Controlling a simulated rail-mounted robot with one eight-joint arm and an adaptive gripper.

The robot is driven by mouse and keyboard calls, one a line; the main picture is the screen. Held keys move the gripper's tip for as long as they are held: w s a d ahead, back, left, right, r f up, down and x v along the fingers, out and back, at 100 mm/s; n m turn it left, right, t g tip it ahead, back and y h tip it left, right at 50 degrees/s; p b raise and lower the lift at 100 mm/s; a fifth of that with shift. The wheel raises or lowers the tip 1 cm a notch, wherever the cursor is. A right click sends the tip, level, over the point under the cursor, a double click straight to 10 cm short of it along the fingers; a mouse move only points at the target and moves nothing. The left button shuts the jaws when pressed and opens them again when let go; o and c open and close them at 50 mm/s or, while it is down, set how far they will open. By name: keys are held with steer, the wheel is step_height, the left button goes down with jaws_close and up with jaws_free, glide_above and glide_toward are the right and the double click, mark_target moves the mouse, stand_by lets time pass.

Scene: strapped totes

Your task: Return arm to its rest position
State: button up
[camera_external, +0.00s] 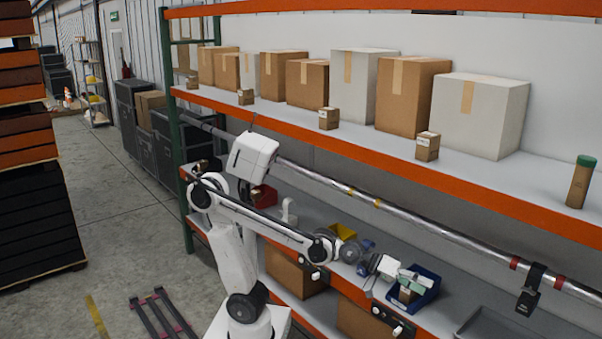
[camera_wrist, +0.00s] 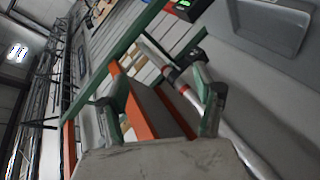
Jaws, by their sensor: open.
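My white arm reaches from its base along the front of the shelf rack in the external view. My gripper (camera_external: 418,279) is at the lower shelf, over or in front of a blue tote (camera_external: 427,297); I cannot tell the exact gap. In the wrist view both greenish fingers of my gripper (camera_wrist: 160,88) stand wide apart, with nothing between them. A small brown box (camera_external: 406,295) shows at the blue tote, partly hidden by the gripper.
A metal rail (camera_external: 450,233) runs along the rack with a black clamp (camera_external: 531,288). A yellow tote (camera_external: 342,231) and a red tote (camera_external: 264,196) sit on the lower shelf. A grey tray (camera_external: 500,324) lies to the right. Cartons line the upper shelf (camera_external: 300,115). The left floor has open room.

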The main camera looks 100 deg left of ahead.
steer(key=s+a+f+m+g+y, duration=0.1)
steer(key=s+a+f+m+g, duration=0.2)
steer(key=s+f, duration=0.7)
steer(key=s+a+f+m+g+y, duration=0.2)
steer(key=s+a+f+m+g, duration=0.2)
steer(key=s+f, duration=0.7)
steer(key=s+a+m, duration=0.1)
steer(key=s+a, duration=0.1)
steer(key=s, duration=0.2)
steer(key=shift+s+a+g+y, duration=0.15)
steer(key=shift+s+g+y, duration=0.05)
steer(key=shift+g+y, duration=0.1)
steer(key=shift+c, duration=0.4)
stand_by(0.8)
